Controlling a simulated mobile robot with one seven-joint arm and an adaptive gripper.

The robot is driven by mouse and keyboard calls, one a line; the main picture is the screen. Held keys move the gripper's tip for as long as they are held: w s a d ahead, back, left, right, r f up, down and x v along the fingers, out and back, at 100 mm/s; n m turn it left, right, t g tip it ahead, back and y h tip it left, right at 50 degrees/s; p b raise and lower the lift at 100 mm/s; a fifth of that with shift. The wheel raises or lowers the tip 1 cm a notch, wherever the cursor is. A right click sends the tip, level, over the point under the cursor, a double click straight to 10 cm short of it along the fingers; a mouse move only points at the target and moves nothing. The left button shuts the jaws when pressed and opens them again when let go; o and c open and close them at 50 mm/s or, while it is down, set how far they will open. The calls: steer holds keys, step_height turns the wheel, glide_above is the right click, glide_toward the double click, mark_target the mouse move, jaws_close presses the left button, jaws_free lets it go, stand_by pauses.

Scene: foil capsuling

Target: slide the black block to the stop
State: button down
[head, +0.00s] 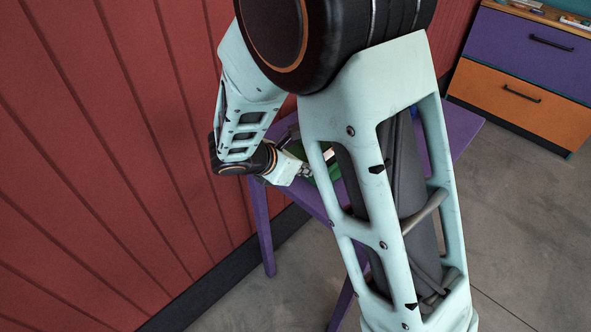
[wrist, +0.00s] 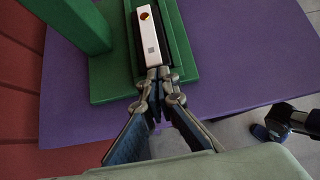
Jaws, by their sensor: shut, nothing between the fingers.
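My gripper (wrist: 158,73) is shut and empty, its fingertips together at the near end of a long white bar (wrist: 152,57). I cannot tell whether the tips touch it. The bar has a gold round spot and a small grey square on top. It lies along a dark channel (wrist: 170,42) in a green fixture (wrist: 110,78). I cannot make out a separate black block or the stop; the channel's far end is outside the wrist view. In the head view my gripper (head: 306,170) is beside the green fixture (head: 333,172), mostly hidden by my arm.
A green upright (wrist: 78,22) rises left of the channel. The fixture stands on a purple table (wrist: 225,55), with bare tabletop to its right. A red panelled wall (head: 100,170) runs along the left. A purple and orange drawer cabinet (head: 525,75) stands at the back right.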

steer(key=shift+w+d, duration=0.2)
steer(key=w+d, duration=0.4)
steer(key=shift+w+d+b, duration=0.35)
steer(key=shift+w+d, duration=0.05)
steer(key=shift+a, duration=0.1)
